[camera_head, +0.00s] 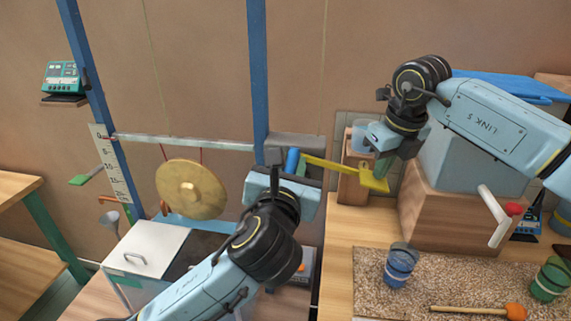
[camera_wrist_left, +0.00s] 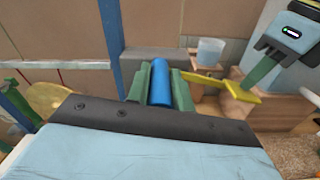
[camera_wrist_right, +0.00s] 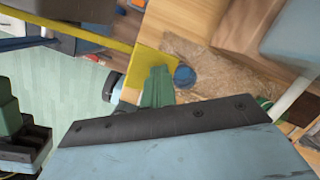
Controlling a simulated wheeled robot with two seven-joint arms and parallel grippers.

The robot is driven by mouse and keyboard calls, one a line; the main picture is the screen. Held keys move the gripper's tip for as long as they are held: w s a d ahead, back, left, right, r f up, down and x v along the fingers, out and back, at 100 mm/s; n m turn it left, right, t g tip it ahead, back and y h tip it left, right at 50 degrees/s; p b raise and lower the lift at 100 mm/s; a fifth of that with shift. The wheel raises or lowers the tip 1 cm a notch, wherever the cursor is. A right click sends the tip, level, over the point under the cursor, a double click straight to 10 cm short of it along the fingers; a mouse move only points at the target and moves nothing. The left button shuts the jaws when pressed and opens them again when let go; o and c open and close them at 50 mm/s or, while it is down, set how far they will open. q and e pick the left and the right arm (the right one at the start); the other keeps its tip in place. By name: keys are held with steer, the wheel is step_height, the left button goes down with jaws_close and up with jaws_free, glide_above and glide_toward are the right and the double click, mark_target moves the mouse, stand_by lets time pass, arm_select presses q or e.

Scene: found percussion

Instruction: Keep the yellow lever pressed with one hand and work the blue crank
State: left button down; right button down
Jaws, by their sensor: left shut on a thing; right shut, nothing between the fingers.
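The yellow lever (camera_head: 345,171) runs out to the right from a grey block and ends in a flat yellow paddle (camera_head: 374,180). My right gripper (camera_head: 386,160) is shut and empty, with its fingertips at the paddle from above; the right wrist view shows its green fingers (camera_wrist_right: 157,88) over the yellow plate (camera_wrist_right: 146,70). They appear to touch it. The blue crank handle (camera_head: 292,160) stands upright by the grey block. My left gripper (camera_wrist_left: 160,82) is shut on the blue crank handle (camera_wrist_left: 160,84), one green finger on each side. The rest of the crank is hidden.
A gong (camera_head: 190,190) hangs left of my left arm, near a white box (camera_head: 147,250). A wooden block (camera_head: 353,180) stands behind the paddle.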

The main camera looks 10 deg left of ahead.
arm_select(q)
steer(key=d+f+m, duration=0.4)
steer(key=f+m, duration=0.3)
steer(key=d+f+m, duration=0.3)
steer(key=f+m, duration=0.3)
steer(key=shift+d+f+m, duration=0.35)
steer(key=shift+f+m, duration=0.05)
stand_by(0.6)
stand_by(0.5)
steer(key=c, duration=1.2)
jaws_free()
steer(key=shift+c, duration=0.2)
